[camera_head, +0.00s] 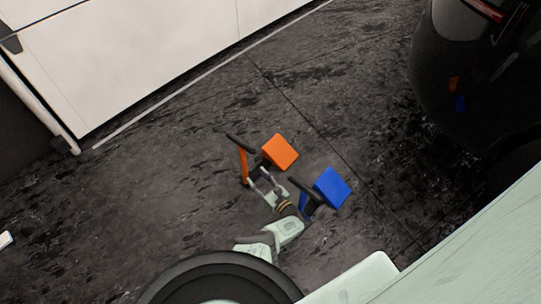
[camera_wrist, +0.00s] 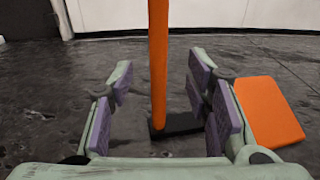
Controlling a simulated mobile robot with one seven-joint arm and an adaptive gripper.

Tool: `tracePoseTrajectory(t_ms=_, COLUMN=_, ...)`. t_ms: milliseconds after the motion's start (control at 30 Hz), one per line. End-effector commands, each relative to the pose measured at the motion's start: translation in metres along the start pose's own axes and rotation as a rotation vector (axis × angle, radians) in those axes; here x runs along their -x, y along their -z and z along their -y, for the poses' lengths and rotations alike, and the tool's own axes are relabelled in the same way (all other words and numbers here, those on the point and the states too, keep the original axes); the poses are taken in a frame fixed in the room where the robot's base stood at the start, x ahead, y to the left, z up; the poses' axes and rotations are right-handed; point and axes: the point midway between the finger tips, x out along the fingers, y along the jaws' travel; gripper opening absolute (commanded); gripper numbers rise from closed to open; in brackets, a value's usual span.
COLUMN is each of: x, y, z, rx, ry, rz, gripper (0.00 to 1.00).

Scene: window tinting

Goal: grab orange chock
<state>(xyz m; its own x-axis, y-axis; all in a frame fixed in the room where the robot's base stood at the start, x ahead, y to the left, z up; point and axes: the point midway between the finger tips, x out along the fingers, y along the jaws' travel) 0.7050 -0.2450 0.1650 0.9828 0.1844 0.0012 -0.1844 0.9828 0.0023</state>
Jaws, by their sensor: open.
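The orange chock has an orange block (camera_head: 281,152) and an orange bar (camera_head: 243,165) with a black rod above it, on the dark floor. In the wrist view its bar (camera_wrist: 158,60) stands upright between the fingers of my gripper (camera_wrist: 162,76), nearer the right finger. Its block (camera_wrist: 268,112) lies to the right, outside the right finger. My gripper (camera_head: 264,180) is open and low over the floor. I cannot tell whether a finger touches the bar.
A blue chock (camera_head: 332,188) stands just right of my gripper, close to my wrist. A black car (camera_head: 470,80) is at the upper right. White cabinets (camera_head: 150,60) line the back left. The floor (camera_head: 150,200) to the left is mostly clear.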

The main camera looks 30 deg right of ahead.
Motion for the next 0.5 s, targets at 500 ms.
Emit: tracePoseTrajectory(t_ms=500, x=-0.057, y=-0.002, z=-0.001, rx=0.003, ry=-0.003, rz=0.0, gripper=0.45)
